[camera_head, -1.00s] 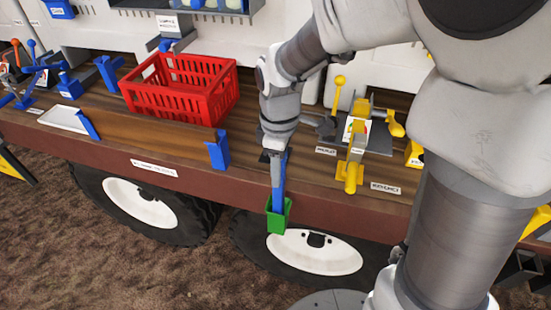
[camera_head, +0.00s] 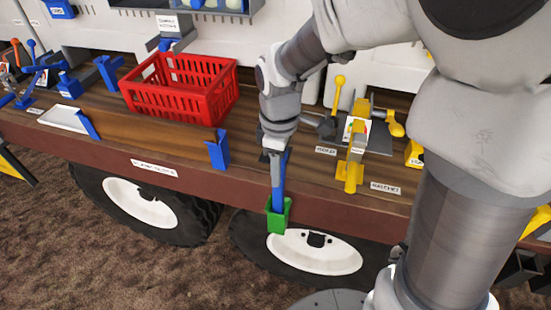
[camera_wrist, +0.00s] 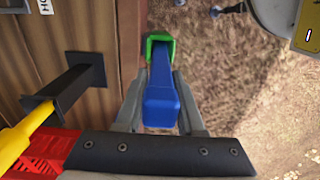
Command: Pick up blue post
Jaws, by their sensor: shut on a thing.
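The blue post (camera_head: 278,190) stands upright at the front edge of the wooden bench, its lower end inside a green square socket (camera_head: 278,217). In the wrist view the blue post (camera_wrist: 161,95) runs between my two fingers, with the green socket (camera_wrist: 157,42) around its far end. My gripper (camera_head: 277,163) is shut on the upper part of the post and points down; it also shows in the wrist view (camera_wrist: 160,100).
A red crate (camera_head: 180,90) sits on the bench (camera_head: 300,190) to the left. A blue bracket (camera_head: 218,150) stands on the front edge left of the post. A yellow clamp-like fixture (camera_head: 355,150) stands to the right. Open ground lies in front.

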